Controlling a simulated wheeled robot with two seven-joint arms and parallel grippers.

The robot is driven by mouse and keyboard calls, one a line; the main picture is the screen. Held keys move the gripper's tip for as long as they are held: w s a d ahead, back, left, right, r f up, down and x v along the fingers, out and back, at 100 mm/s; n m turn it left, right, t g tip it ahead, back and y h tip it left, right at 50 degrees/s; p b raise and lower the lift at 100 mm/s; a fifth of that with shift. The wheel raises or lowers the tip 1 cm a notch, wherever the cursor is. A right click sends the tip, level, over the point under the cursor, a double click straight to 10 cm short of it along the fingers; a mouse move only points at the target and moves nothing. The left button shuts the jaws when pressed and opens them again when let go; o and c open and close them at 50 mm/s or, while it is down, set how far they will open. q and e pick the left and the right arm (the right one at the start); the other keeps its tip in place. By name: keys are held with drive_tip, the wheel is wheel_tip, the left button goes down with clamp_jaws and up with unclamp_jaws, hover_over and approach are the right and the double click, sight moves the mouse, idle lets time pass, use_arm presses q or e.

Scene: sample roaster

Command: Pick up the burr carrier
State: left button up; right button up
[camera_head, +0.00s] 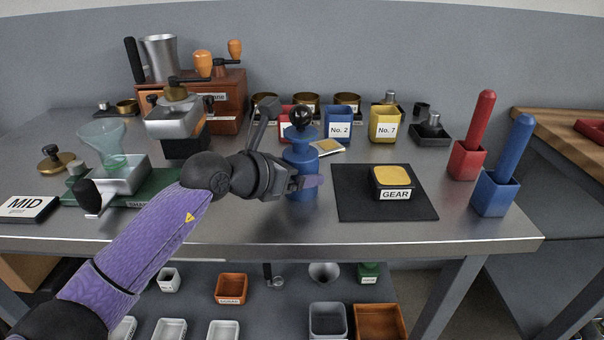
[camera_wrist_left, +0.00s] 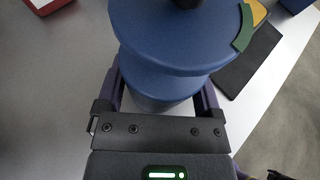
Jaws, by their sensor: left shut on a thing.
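My left gripper (camera_head: 308,184) is shut on a blue round body (camera_head: 300,158) with a wide flanged top and a black ball knob (camera_head: 302,117). In the left wrist view the same blue body (camera_wrist_left: 170,38) sits between my two fingers, which press on its sides below the wide top. It looks upright, with its base at or close to the bench top; the fingers and wrist hide part of it. No label marks anything as the burr carrier, so I cannot tell whether this blue body is or contains it. My right gripper is not in view.
A black mat (camera_head: 350,205) with a box labelled GEAR (camera_head: 394,184) lies just right. Red (camera_head: 467,160) and blue (camera_head: 495,193) holders stand farther right. Blue No. 2 (camera_head: 338,124) and yellow No. 7 (camera_head: 385,124) bins stand behind. A wooden grinder (camera_head: 226,103) is back left.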

sight(293, 113)
use_arm(q)
drive_tip(key=shift+r, duration=0.15)
clamp_jaws()
wheel_tip(293, 113, up, 10)
drive_tip(key=p, duration=0.4)
drive_tip(key=shift+p, duration=0.4)
drive_tip(key=shift+f+b, duration=0.35)
drive_tip(key=shift+f, duration=0.45)
drive_tip(key=shift+f+b, duration=1.15)
drive_tip(key=shift+f, duration=1.85)
drive_tip(key=shift+f+b, duration=0.4)
drive_tip(key=shift+f, duration=0.65)
